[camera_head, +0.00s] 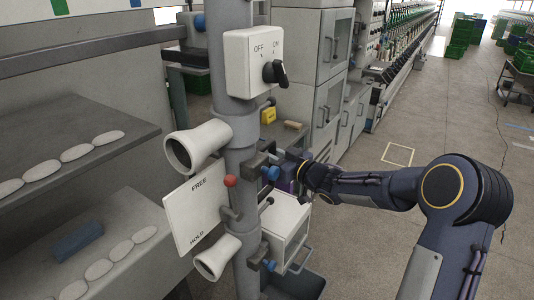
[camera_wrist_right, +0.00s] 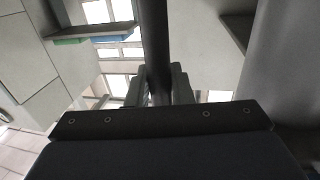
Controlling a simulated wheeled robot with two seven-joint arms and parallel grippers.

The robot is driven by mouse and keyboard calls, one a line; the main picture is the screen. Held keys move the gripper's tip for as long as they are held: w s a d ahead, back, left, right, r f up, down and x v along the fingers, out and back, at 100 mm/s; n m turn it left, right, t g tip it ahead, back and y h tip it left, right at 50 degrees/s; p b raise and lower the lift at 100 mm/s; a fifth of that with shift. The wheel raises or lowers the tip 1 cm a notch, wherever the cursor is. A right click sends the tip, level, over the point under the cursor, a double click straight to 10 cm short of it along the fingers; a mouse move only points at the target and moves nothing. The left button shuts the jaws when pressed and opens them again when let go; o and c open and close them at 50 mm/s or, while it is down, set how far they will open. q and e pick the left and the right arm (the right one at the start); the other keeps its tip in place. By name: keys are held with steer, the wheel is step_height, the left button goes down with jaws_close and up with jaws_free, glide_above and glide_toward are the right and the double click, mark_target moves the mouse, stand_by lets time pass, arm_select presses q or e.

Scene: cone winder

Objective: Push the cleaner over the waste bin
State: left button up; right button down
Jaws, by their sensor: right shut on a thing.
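The cleaner looks like the thick grey upright pipe (camera_head: 243,160) with two pale trumpet nozzles, an upper one (camera_head: 196,146) and a lower one (camera_head: 217,257). It carries an OFF/ON switch box (camera_head: 247,55) and a white FREE/HOLD plate (camera_head: 196,213) with a red knob. My right gripper (camera_head: 287,172) is beside the pipe, its fingers partly hidden. In the right wrist view my right gripper (camera_wrist_right: 159,88) is shut on a dark upright bar (camera_wrist_right: 155,35). A grey open container (camera_head: 312,287) at the bottom may be the waste bin; its inside is mostly hidden. My left gripper is out of view.
Shelves with several pale oval pieces (camera_head: 79,152) and a blue block (camera_head: 78,240) stand left. A white box (camera_head: 285,222) is behind the pipe. Grey cabinets (camera_head: 312,60) run back. The floor (camera_head: 440,110) at right is mostly open, with green crates (camera_head: 462,32) far off.

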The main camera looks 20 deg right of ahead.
steer(key=shift+w+d, duration=0.2)
steer(key=shift+d, duration=0.15)
steer(key=shift+d+r, duration=0.1)
steer(key=shift+d, duration=0.1)
steer(key=c, duration=1.7)
jaws_free()
steer(key=shift+w, duration=0.1)
steer(key=o, duration=0.4)
steer(key=shift+c, duration=0.2)
steer(key=b+v, duration=0.1)
steer(key=v, duration=0.6)
steer(key=shift+s, duration=0.4)
